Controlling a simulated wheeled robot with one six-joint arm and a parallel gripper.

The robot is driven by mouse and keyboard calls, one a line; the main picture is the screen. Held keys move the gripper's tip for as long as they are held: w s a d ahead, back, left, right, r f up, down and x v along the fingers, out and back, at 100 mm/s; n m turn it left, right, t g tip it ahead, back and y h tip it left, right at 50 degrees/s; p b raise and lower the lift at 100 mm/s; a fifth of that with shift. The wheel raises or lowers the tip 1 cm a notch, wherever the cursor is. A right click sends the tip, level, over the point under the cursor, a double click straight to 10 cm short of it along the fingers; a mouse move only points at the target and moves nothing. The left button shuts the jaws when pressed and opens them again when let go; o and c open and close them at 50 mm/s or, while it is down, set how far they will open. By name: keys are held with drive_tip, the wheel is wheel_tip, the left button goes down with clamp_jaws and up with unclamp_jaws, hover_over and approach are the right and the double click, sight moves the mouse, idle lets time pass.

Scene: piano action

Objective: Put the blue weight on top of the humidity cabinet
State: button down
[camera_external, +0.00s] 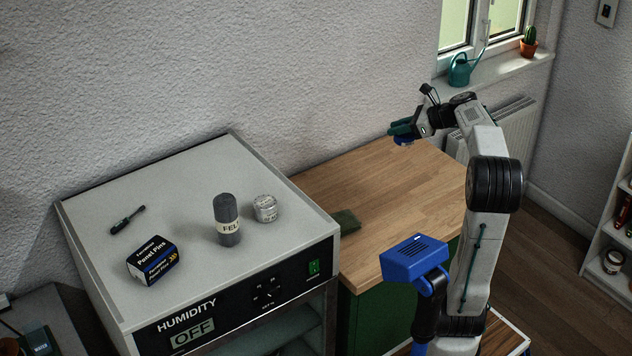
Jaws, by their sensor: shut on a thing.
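My gripper (400,134) is raised above the back right of the wooden worktop, its fingers pointing left. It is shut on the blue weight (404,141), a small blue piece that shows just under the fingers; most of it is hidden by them. The humidity cabinet (185,226) stands to the left, with a pale grey flat top and a dark front panel reading HUMIDITY and OFF. My gripper is to the right of the cabinet, clear of its top.
On the cabinet top are a dark screwdriver-like tool (127,219), a panel pins box (154,260), a grey felt roll (227,220) and a silver tin (265,208). A dark green cloth (346,221) lies on the worktop (390,190). The cabinet top's back right is bare.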

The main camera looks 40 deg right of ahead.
wheel_tip(320, 180, up, 9)
drive_tip(key=w+a+n+g+y, duration=0.2)
drive_tip(key=w+a, duration=0.6)
drive_tip(key=a, duration=0.6)
drive_tip(key=w+a+n+g+y, duration=0.1)
drive_tip(key=w+a+n, duration=0.1)
drive_tip(key=w+a, duration=0.8)
drive_tip(key=s+a+n+g+y, duration=0.2)
drive_tip(key=s+a+n, duration=0.1)
drive_tip(key=a, duration=2.3)
wheel_tip(320, 180, down, 11)
drive_tip(key=shift+s+r, duration=0.1)
drive_tip(key=shift+r, duration=0.05)
drive_tip(key=shift+f, duration=2.3)
